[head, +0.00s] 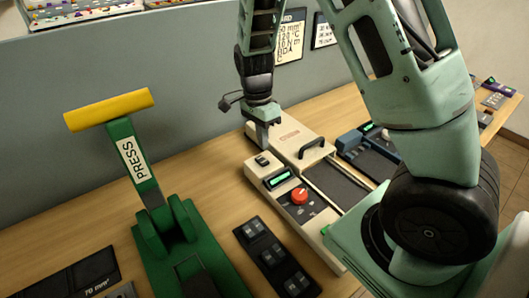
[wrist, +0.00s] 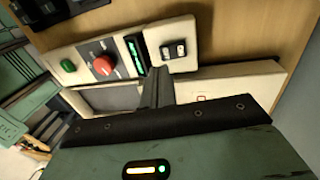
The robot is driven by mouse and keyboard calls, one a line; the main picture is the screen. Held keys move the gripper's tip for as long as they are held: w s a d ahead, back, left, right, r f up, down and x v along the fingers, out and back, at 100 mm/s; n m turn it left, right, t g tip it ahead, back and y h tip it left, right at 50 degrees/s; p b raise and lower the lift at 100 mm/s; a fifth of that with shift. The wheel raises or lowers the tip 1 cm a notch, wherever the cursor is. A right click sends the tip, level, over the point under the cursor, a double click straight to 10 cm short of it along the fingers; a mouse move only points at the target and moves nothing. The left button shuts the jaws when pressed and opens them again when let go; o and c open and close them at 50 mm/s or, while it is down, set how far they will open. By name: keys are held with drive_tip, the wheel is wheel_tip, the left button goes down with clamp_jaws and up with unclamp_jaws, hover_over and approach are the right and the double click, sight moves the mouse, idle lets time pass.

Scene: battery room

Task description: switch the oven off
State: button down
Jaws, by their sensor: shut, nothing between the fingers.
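The oven (head: 322,250) is a cream box on the wooden bench, with a lit green display (head: 278,178), a red knob (head: 299,196) and a black rocker switch (head: 262,161) on its control strip. The wrist view also shows the switch (wrist: 174,50), the red knob (wrist: 103,65), the display (wrist: 136,55) and a green button (wrist: 68,65). Which way the rocker is tipped is too small to tell. My gripper (head: 265,146) is shut and empty, pointing down just above and behind the switch. In the wrist view its fingertips (wrist: 158,75) are beside the switch plate; contact cannot be told.
A cream lid with a black handle (head: 312,147) is at the oven's back, beside a dark flat bed (head: 336,184). A green press with a yellow handle (head: 110,108) stands left. A black switch strip (head: 272,258) lies in front. A blue-grey device (head: 370,150) is right.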

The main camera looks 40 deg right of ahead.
sight(266, 163)
drive_tip(key=shift+s+f+p, duration=0.2)
drive_tip(key=shift+f, duration=1.1)
drive_tip(key=shift+s+f+p, duration=0.15)
drive_tip(key=shift+s+f, duration=0.05)
drive_tip(key=shift+f, duration=1.1)
